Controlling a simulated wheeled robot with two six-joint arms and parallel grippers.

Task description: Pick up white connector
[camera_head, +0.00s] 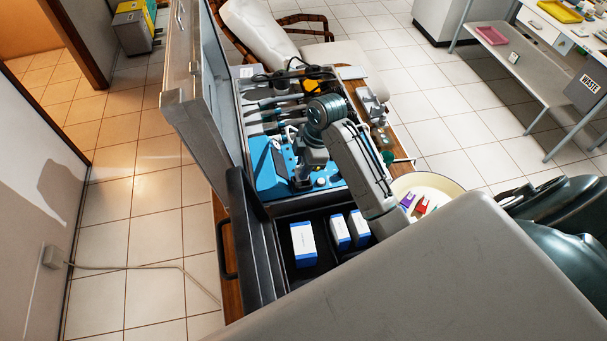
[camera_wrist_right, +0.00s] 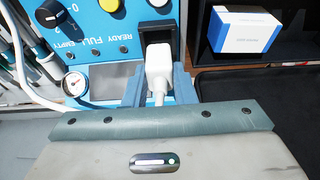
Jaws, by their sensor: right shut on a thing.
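The white connector (camera_wrist_right: 158,60) is a small block with a white cable running from its lower end in the right wrist view. My right gripper (camera_wrist_right: 159,84) is shut on it, with one blue-grey finger on each side. The connector's upper end is at a black socket (camera_wrist_right: 157,29) on the blue panel (camera_wrist_right: 98,18). I cannot tell whether it sits inside the socket. In the head view my right gripper (camera_head: 303,177) is low over the blue panel (camera_head: 264,172), and the connector cannot be made out there. My left gripper is not in view.
The open case's raised lid (camera_head: 187,95) stands on the left. White-and-blue boxes (camera_head: 303,244) stand in the dark compartment in front; one box (camera_wrist_right: 245,32) is close right of my gripper. Hoses and handpieces (camera_head: 272,113) lie behind the panel. A round tray (camera_head: 446,186) is at right.

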